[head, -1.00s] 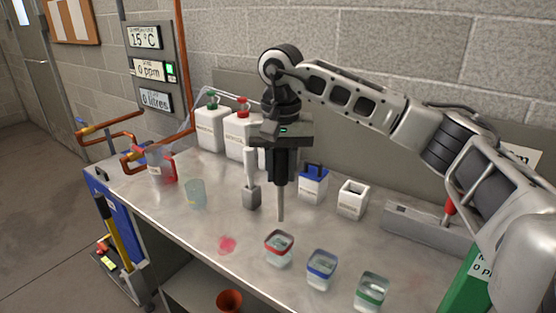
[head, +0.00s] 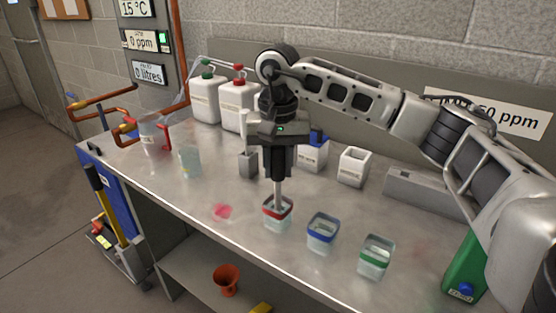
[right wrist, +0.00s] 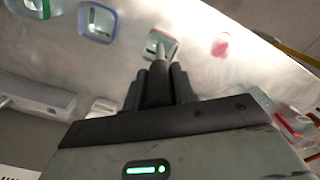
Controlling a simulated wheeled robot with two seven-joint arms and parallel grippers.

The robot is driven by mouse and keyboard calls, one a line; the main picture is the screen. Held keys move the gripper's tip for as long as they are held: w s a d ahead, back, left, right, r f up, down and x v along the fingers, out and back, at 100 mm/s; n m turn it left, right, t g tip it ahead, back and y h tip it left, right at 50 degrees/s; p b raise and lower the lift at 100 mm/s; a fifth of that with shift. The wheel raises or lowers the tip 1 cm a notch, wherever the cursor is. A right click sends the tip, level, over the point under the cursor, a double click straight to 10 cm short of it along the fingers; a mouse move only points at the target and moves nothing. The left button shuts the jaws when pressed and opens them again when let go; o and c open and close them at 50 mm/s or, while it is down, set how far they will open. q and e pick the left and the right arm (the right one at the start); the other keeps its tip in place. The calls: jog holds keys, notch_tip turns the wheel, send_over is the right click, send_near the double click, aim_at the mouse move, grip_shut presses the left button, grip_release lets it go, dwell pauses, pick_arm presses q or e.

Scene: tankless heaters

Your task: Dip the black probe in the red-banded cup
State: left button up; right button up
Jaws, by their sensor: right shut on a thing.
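The red-banded cup (head: 277,222) stands on the metal bench near its front edge and holds clear liquid. My right gripper (head: 279,168) points down above it, shut on the black probe. The probe's thin grey shaft (head: 279,194) hangs upright, its lower end at the cup's mouth. In the right wrist view the probe (right wrist: 158,78) also lines up with the red-banded cup (right wrist: 152,42). The tip looks inside the rim, but I cannot tell how deep. My left gripper is not in view.
A blue-banded cup (head: 322,236) and a green-banded cup (head: 375,258) stand to the right. A pink spill (head: 222,212) lies to the left. Behind are a grey holder (head: 249,165), a white box (head: 353,166) and white jugs (head: 205,100).

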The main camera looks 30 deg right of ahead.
jog(key=shift+f, duration=0.4)
jog(key=shift+f+b, duration=0.65)
jog(key=shift+f, duration=0.15)
dwell(0.6)
dwell(1.5)
